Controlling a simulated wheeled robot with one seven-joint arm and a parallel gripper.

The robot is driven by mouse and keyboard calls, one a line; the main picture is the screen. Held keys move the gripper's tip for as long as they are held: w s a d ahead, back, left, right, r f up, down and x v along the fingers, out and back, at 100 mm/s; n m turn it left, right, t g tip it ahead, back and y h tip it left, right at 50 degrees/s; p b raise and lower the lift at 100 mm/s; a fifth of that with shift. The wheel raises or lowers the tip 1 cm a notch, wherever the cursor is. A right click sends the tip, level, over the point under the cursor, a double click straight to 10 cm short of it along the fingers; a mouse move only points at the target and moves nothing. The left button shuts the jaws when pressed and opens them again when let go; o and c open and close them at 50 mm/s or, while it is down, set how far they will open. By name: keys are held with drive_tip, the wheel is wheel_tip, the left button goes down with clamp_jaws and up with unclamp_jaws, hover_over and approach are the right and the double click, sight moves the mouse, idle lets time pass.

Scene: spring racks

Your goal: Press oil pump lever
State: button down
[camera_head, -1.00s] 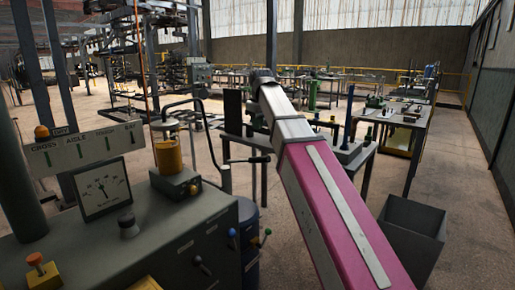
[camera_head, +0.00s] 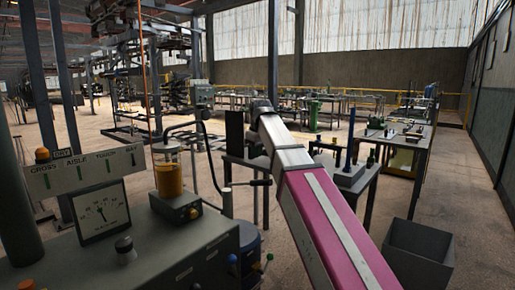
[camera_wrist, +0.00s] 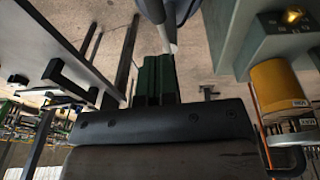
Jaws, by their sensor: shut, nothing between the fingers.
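My gripper (camera_head: 235,132) shows as a dark shape at the end of my arm, above a thin bar with a dark grip (camera_head: 262,182), which may be the pump lever. The bar joins a pale upright post (camera_head: 227,202) above a blue drum (camera_head: 248,238). In the wrist view the dark green fingers (camera_wrist: 155,80) are together and empty. A pale-tipped rod (camera_wrist: 172,47) ends close to them; I cannot tell whether they touch. An amber oil jar (camera_head: 168,178) stands left of the gripper; it also shows in the wrist view (camera_wrist: 278,84).
A grey console (camera_head: 130,250) with a dial gauge (camera_head: 102,213) and knobs fills the lower left. A small table (camera_head: 350,180) stands behind my arm, with a dark open bin (camera_head: 418,252) at right. Open floor (camera_head: 455,190) lies beyond.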

hover_over(258, 181)
wheel_tip(258, 181, down, 8)
drive_tip(key=shift+w+r, duration=0.1)
drive_tip(key=shift+d+f, duration=0.2)
drive_tip(key=shift+f, duration=0.35)
drive_tip(key=shift+w+f, duration=0.1)
